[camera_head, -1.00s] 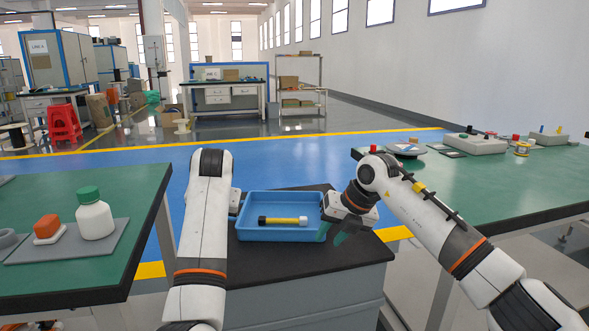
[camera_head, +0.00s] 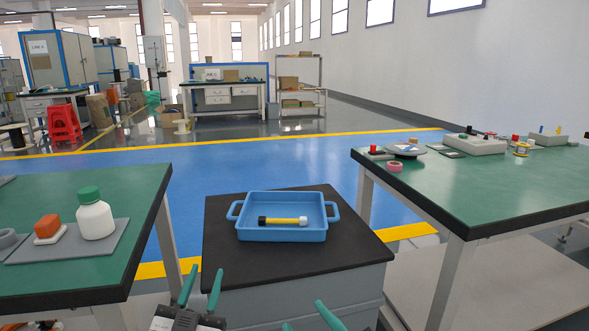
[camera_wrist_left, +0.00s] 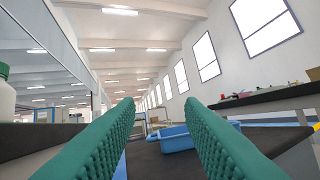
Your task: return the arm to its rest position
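My left gripper (camera_head: 201,290) is at the bottom of the head view, below the front edge of the black-topped cabinet. Its two green fingers are apart with nothing between them, and they also show open in the left wrist view (camera_wrist_left: 163,125). My right gripper (camera_head: 305,316) is at the bottom edge, to the right of the left one. Its green fingertips show apart, with nothing seen between them; the rest is cut off by the frame. The blue tray (camera_head: 283,235) stands on the cabinet, clear of both grippers. A yellow tool with black and white ends (camera_head: 283,221) lies in it.
A green table at the left holds a white bottle (camera_head: 95,219) and an orange-topped item (camera_head: 47,227) on a grey mat. A green table (camera_head: 470,190) at the right holds a pink tape roll (camera_head: 394,166) and several devices. The cabinet top (camera_head: 240,262) is otherwise clear.

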